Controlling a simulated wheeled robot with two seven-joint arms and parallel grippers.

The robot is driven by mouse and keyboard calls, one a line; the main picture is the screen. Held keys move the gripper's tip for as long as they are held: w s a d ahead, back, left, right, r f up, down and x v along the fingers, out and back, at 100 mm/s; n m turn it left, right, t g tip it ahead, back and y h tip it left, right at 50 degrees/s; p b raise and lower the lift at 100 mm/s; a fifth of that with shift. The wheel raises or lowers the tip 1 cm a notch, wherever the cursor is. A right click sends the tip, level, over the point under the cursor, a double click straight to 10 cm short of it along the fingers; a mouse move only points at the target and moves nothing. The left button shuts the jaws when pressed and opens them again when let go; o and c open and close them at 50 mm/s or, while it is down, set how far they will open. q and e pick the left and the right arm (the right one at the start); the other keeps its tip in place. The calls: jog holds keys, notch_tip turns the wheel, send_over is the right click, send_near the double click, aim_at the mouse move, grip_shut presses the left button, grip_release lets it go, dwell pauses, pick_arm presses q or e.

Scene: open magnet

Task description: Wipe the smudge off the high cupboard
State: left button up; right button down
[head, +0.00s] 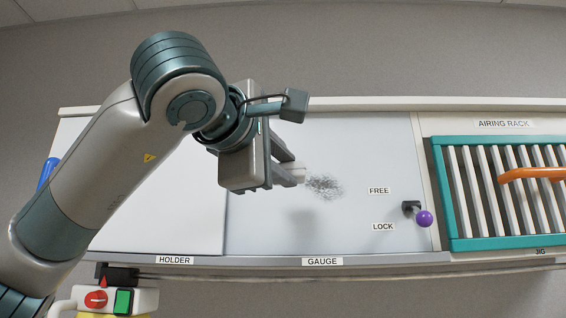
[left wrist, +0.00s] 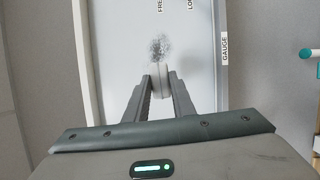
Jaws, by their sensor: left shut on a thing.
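The smudge (head: 324,187) is a dark grey speckled patch on the pale cupboard door (head: 370,150) above the GAUGE label. It also shows in the left wrist view (left wrist: 160,47), just beyond my fingertips. My left gripper (head: 290,172) is shut on a white pad (left wrist: 158,70), held at the left edge of the smudge. The pad is mostly hidden by the fingers in the head view. I cannot tell whether it touches the door. My right gripper is in neither view.
A purple-knobbed latch (head: 424,218) sits right of the smudge, between FREE and LOCK labels. A control box (head: 140,299) with red and green controls is below left. The door right of the smudge is clear.

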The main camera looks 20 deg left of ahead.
aim_at(305, 181)
pick_arm(q)
jog(key=shift+w+a+p, duration=0.25)
jog(key=shift+w+p, duration=0.15)
jog(key=shift+w, duration=0.4)
jog(key=shift+w+a+p, duration=0.25)
jog(key=shift+w+p, duration=0.15)
jog(key=shift+w, duration=0.45)
jog(key=shift+w+a+p, duration=0.25)
jog(key=shift+w+p, duration=0.15)
jog(key=shift+w, duration=0.55)
jog(key=shift+w+a, duration=0.25)
jog(key=shift+w, duration=0.65)
jog(key=shift+d, duration=0.1)
jog(key=shift+w+d, duration=0.25)
jog(key=shift+d, duration=0.6)
jog(key=shift+w+d, duration=0.2)
jog(key=shift+d, duration=0.7)
jog(key=shift+w+d+b, duration=0.25)
jog(key=shift+w+d, duration=0.05)
jog(key=shift+d, duration=0.6)
jog(key=shift+w+d+b, duration=0.2)
jog(key=shift+w+d, duration=0.1)
jog(key=shift+d, duration=0.55)
jog(key=shift+d, duration=0.15)
